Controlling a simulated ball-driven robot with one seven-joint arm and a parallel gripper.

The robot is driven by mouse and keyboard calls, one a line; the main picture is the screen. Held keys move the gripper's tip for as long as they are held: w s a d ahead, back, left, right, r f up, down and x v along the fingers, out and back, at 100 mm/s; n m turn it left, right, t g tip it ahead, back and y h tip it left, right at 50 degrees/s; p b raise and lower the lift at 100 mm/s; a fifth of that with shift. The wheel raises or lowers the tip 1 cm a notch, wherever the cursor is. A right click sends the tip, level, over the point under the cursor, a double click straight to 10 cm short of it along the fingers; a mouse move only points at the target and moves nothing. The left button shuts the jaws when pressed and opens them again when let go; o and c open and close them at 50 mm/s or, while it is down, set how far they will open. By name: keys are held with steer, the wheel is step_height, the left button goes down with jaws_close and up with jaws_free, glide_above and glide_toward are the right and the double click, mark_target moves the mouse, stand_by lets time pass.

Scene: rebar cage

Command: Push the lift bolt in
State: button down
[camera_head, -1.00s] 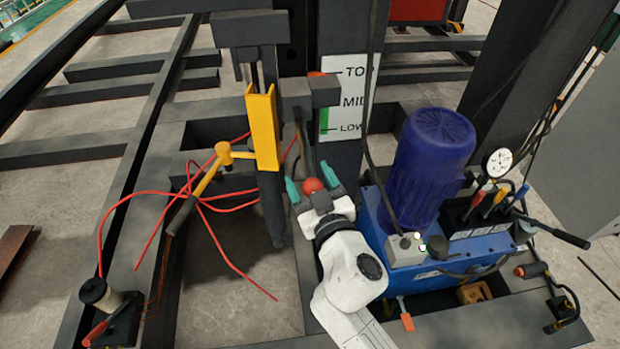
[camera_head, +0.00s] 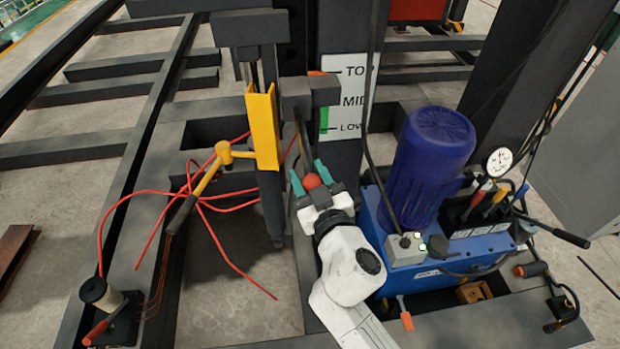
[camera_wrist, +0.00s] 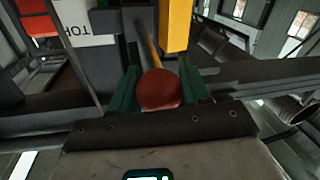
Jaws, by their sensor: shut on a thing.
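The lift bolt shows as a round red knob (camera_head: 312,181) with a thin rod running from it to the dark block (camera_head: 296,95) beside the post. In the wrist view the red knob (camera_wrist: 160,91) fills the space between the green fingers, and its brownish rod (camera_wrist: 147,45) leads away from it. My gripper (camera_head: 309,176) has its two teal fingers on either side of the knob and is shut on it. The far end of the rod is hidden at the block.
A blue pump unit (camera_head: 432,165) with levers and a gauge (camera_head: 497,162) stands close to the right of my arm. A yellow bracket (camera_head: 263,128) with a long handle (camera_head: 188,205) is at the left. Red hoses (camera_head: 215,250) lie over the frame there.

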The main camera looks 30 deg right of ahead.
mark_target(306, 160)
steer(key=w, duration=0.2)
steer(key=w+d, duration=0.1)
steer(key=w, duration=0.1)
steer(key=shift+d, duration=0.1)
steer(key=shift+s, duration=0.1)
steer(key=c, duration=0.6)
jaws_free()
steer(key=shift+s+a+b, duration=0.2)
steer(key=shift+s+b, duration=0.3)
steer(key=shift+s, duration=1.25)
steer(key=shift+s+a+b, duration=0.2)
steer(key=shift+s+b, duration=0.25)
steer(key=shift+s, duration=1.35)
steer(key=shift+s+a+b, duration=0.2)
steer(key=shift+s+b, duration=0.3)
steer(key=shift+s, duration=1.25)
